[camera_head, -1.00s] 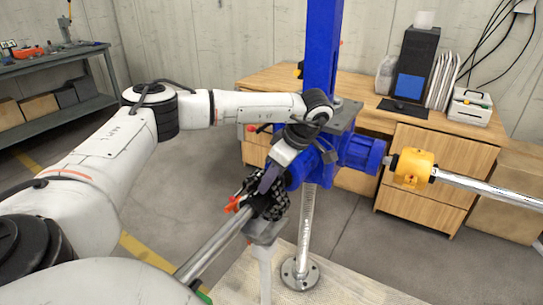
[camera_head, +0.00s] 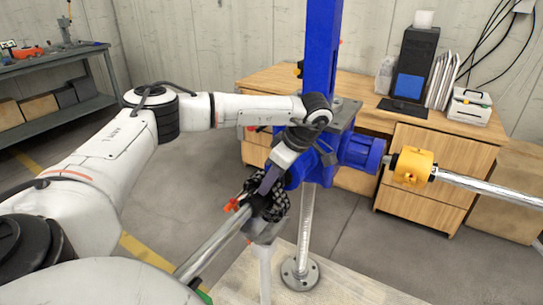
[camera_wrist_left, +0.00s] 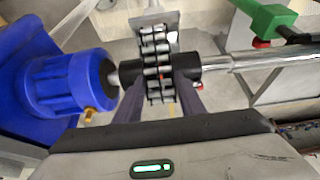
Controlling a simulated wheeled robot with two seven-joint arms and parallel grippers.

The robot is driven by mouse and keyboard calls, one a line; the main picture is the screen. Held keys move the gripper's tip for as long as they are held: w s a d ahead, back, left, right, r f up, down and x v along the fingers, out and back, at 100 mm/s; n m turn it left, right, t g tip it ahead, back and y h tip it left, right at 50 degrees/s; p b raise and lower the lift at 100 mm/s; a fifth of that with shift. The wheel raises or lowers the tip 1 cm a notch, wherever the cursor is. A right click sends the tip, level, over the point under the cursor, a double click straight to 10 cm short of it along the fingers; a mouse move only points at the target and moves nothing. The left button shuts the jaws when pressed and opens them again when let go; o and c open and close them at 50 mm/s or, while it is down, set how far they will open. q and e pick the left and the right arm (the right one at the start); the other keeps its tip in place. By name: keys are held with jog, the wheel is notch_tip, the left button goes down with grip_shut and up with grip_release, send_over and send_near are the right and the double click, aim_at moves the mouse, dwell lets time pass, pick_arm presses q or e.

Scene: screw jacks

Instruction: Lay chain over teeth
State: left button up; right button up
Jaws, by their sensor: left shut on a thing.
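My left gripper (camera_head: 268,186) is at the near shaft joint in the head view. In the left wrist view its fingers (camera_wrist_left: 158,80) come up on both sides of a dark roller chain (camera_wrist_left: 156,42) and are shut on it. The chain (camera_head: 280,203) lies across the black shaft hubs (camera_wrist_left: 187,67) at the gap between the blue gearbox side and the steel shaft (camera_wrist_left: 245,61). The teeth are hidden under the chain and fingers, so I cannot tell how the links sit on them. My right gripper is out of view.
The blue screw jack (camera_head: 322,60) stands just beyond my left gripper. A yellow coupling (camera_head: 413,168) joins the right-hand shaft (camera_head: 485,187). A red-orange part (camera_head: 235,204) is beside the near shaft. A wooden desk (camera_head: 440,170) stands behind.

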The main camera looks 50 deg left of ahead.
pick_arm(q)
jog(key=shift+s+d+f, duration=0.1)
jog(key=shift+s+f, duration=0.15)
jog(key=shift+f, duration=0.45)
jog(key=o, duration=1.1)
jog(key=shift+o, duration=0.7)
jog(key=shift+w+f, duration=0.1)
jog(key=shift+w, duration=0.05)
jog(key=shift+d+r+p, duration=0.2)
jog(key=shift+r+p, duration=0.4)
jog(key=p+v, duration=0.3)
jog(key=v, duration=0.5)
jog(key=shift+w+a+r+p, duration=0.15)
jog(key=shift+w+a+p, duration=0.1)
jog(key=shift+w+p, duration=0.15)
